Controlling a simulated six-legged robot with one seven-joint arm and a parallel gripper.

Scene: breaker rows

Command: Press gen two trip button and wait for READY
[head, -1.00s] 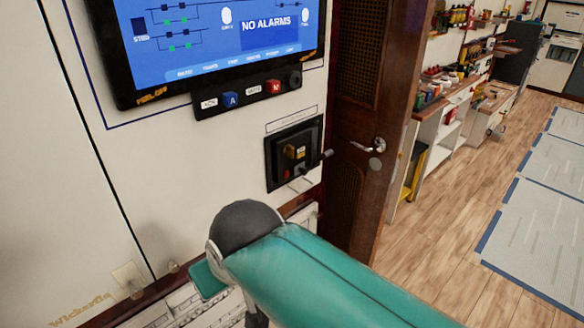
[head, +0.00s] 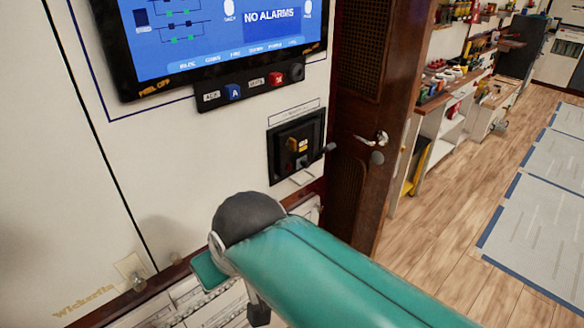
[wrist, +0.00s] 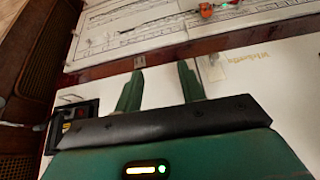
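The gen two trip button cannot be told apart in these frames. A panel in the head view carries a screen (head: 215,35) reading "NO ALARMS", with a blue button (head: 234,92) and a red button (head: 276,78) on a strip below it. Lower on the panel is a black recessed unit (head: 285,155) with small controls and a lever. No READY text is legible. In the wrist view, my gripper (wrist: 160,82) has its two green fingers apart with nothing between them. It is in front of the white panel (wrist: 245,80), away from the recessed unit (wrist: 75,122).
A wooden door (head: 350,130) with a metal handle stands right of the panel. Beyond it, a cluttered workbench (head: 450,90) runs along the wall. Wooden floor (head: 445,225) with pale mats (head: 540,220) is open at right. Drawings or diagrams cover a board in the wrist view (wrist: 110,35).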

